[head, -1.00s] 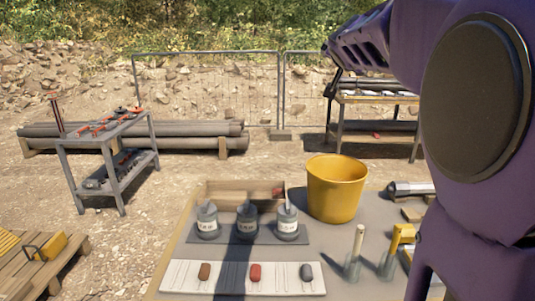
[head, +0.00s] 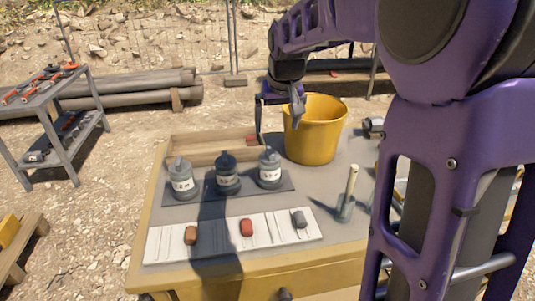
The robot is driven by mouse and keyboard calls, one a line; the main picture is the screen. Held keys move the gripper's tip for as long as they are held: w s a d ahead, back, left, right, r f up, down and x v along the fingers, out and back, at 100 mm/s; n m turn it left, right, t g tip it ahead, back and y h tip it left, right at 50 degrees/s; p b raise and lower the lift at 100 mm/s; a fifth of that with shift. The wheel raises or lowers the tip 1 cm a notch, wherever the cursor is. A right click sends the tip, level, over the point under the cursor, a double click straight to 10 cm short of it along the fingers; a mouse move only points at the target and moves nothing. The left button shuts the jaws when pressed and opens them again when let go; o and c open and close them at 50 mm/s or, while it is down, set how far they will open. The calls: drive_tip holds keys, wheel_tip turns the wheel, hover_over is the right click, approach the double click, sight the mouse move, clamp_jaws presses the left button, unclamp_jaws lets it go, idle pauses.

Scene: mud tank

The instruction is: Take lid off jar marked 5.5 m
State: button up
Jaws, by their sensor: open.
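Three grey jars with pale labels stand in a row on a dark mat (head: 205,193) on the table: a left jar (head: 182,184), a middle jar (head: 228,182) and a right jar (head: 270,176). Each has a lid with an upright knob on top; the middle one is darker, in shadow. The label writing is too small to read, so I cannot tell which jar is marked 5.5 m. My gripper (head: 278,122) is open and empty, fingers pointing down, in front of the yellow bucket in the picture and above and right of the right jar.
A yellow bucket (head: 318,140) stands right of the jars. A shallow wooden tray (head: 200,147) lies behind them. In front, a white board (head: 165,241) holds brown, red and grey lumps. An upright pale-handled tool (head: 348,190) stands at the right.

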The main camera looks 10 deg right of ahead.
drive_tip(key=b, duration=0.1)
approach(271, 154)
drive_tip(key=x, duration=0.5)
drive_tip(key=shift+d, duration=0.15)
drive_tip(key=b+x, duration=0.1)
drive_tip(key=x, duration=0.4)
drive_tip(key=shift+a+f, duration=0.15)
drive_tip(key=shift+a, duration=0.05)
drive_tip(key=shift+c, duration=0.3)
drive_tip(key=c, duration=1.2)
